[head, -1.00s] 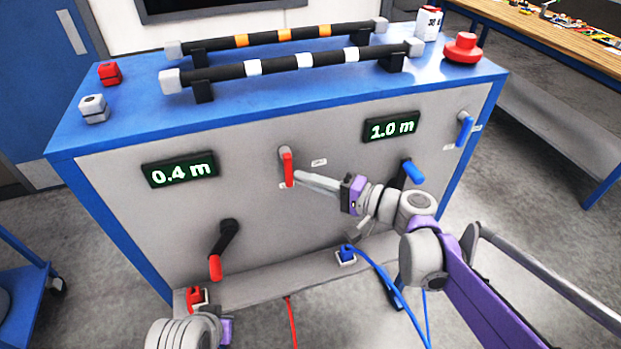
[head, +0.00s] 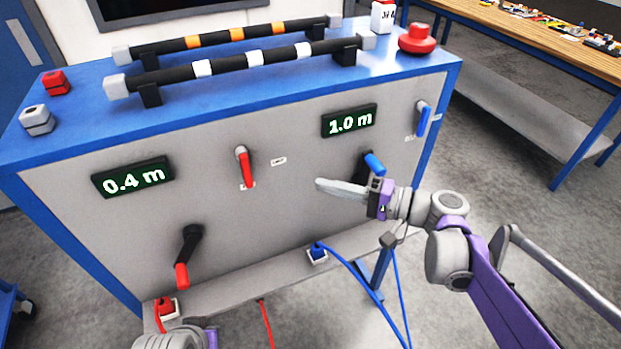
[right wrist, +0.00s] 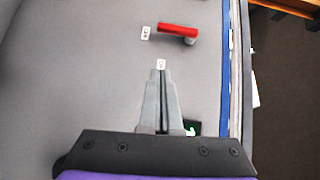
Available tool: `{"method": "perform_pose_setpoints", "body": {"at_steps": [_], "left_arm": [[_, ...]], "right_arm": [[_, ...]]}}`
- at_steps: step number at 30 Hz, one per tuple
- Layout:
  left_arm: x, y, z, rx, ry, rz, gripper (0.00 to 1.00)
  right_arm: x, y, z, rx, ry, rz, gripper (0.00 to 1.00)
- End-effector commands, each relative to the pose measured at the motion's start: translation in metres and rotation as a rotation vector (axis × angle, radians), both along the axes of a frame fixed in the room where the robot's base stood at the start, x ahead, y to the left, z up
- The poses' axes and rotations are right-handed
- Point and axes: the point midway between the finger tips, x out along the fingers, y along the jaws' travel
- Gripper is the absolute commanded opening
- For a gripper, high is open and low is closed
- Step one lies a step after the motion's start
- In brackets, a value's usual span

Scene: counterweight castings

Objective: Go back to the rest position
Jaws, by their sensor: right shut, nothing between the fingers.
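My right gripper (head: 320,184) is shut and empty, its fingers pointing left in front of the grey panel (head: 120,225). It is apart from the red lever (head: 246,168), which hangs down to the left of it. In the right wrist view the closed fingers (right wrist: 161,72) point toward the panel, with the red lever (right wrist: 178,28) beyond their tips. Part of my left arm shows at the bottom edge of the head view; its gripper is out of sight.
A red-handled crank (head: 186,255) and a blue-handled crank (head: 374,164) stick out from the panel. A blue lever (head: 424,118) is at the right. Blue cables (head: 365,284) hang below my right arm. A workbench (head: 540,40) stands at the right, with open floor before it.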

Motion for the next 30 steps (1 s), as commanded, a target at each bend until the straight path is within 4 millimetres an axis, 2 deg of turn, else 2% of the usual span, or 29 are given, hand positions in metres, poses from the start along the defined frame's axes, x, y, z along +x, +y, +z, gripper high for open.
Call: {"method": "perform_pose_setpoints", "body": {"at_steps": [7,10,14,17,21,24,27,30], "left_arm": [[0.000,0.000,0.000,0.000,0.000,0.000,0.00],[0.000,0.000,0.000,0.000,0.000,0.000,0.00],[0.001,0.000,0.002,0.000,-0.001,0.000,0.00],[0.001,0.000,0.003,0.000,-0.002,0.000,0.00],[0.002,0.000,0.005,0.000,-0.003,0.000,0.00],[0.002,0.000,0.006,0.000,-0.004,0.000,0.00],[0.002,0.000,0.007,0.000,-0.004,0.000,0.00],[0.002,0.000,0.008,0.000,-0.004,0.000,0.00]], "right_arm": [[-0.004,-0.003,-0.001,-0.010,0.004,0.000,0.00],[-0.015,0.005,-0.014,-0.079,0.032,0.007,0.00],[-0.050,0.017,-0.055,-0.301,0.101,0.016,0.00],[-0.087,0.014,-0.096,-0.541,0.147,0.018,0.00],[-0.136,-0.012,-0.145,-0.887,0.159,0.011,0.00],[-0.162,-0.039,-0.167,-1.112,0.132,0.002,0.00],[-0.179,-0.064,-0.180,-1.292,0.089,-0.006,0.00],[-0.188,-0.081,-0.186,-1.413,0.050,-0.012,0.00]]}}
